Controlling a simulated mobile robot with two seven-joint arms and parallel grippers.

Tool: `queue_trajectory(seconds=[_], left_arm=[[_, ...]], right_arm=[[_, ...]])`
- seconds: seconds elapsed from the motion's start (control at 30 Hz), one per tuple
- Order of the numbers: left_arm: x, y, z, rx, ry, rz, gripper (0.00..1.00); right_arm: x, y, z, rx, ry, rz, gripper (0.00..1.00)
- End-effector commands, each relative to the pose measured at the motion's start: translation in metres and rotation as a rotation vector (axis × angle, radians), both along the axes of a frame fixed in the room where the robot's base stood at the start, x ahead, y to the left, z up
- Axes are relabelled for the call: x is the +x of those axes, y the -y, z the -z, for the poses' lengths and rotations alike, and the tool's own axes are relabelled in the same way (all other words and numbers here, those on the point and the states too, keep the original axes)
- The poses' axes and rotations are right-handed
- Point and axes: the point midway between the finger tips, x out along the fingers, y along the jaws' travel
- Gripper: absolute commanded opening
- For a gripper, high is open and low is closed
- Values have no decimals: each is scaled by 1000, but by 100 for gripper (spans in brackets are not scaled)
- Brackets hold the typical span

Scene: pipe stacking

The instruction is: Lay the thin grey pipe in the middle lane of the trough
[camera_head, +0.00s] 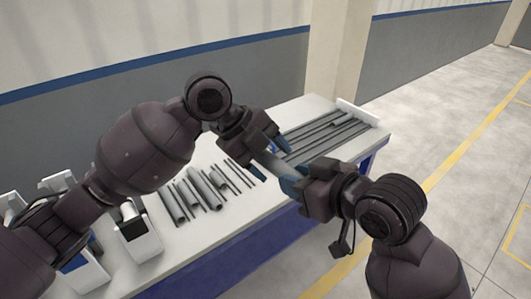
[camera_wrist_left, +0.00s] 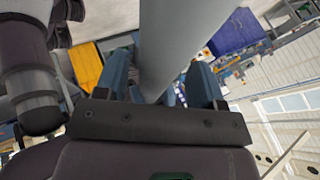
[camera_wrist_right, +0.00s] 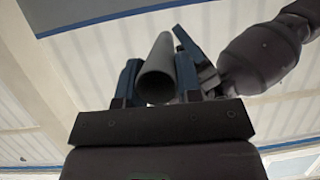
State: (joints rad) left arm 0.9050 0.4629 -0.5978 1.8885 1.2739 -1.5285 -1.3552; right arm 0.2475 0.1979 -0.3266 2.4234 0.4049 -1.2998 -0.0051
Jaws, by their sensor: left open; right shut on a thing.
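A grey pipe (camera_head: 272,164) is held in the air between my two grippers, above the table. My right gripper (camera_head: 290,181) is shut on its near end. The right wrist view shows the pipe (camera_wrist_right: 161,60) between the blue fingers. My left gripper (camera_head: 266,158) is open at the pipe's other end. In the left wrist view the pipe (camera_wrist_left: 178,40) passes between its spread fingers; whether they touch it is unclear. The trough (camera_head: 352,137), with long dark lanes, lies on the table behind the grippers. My grippers hide its near left part.
Several loose grey pipes of different thickness (camera_head: 203,190) lie on the white table (camera_head: 226,222) left of the grippers. White-and-dark holders (camera_head: 138,238) stand at the table's left end. A wall and pillar (camera_head: 335,50) rise behind.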

Motion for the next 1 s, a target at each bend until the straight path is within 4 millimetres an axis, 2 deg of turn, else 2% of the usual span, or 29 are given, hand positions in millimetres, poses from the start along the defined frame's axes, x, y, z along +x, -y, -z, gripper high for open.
queue_trajectory(seconds=[0.1, 0.4, 0.47, 0.5, 0.67, 1.0], left_arm=[[0, 0, 0, 0, 0, 0, 63], [0, 0, 0, 1, 1, -1, 17], [0, 0, -1, 0, 1, -1, 9], [0, 0, -1, 0, 2, 0, 9], [0, 0, -1, -1, 0, 0, 9], [0, 0, 0, 0, 0, 0, 9]], right_arm=[[0, 0, 0, 0, 0, 0, 9], [0, 0, 0, 0, 0, -1, 9], [0, 0, 0, 1, 0, -2, 9], [0, -1, 0, 0, -1, -2, 37], [0, 0, 0, 0, -1, -2, 62], [0, 0, -3, 0, 1, 0, 62]])
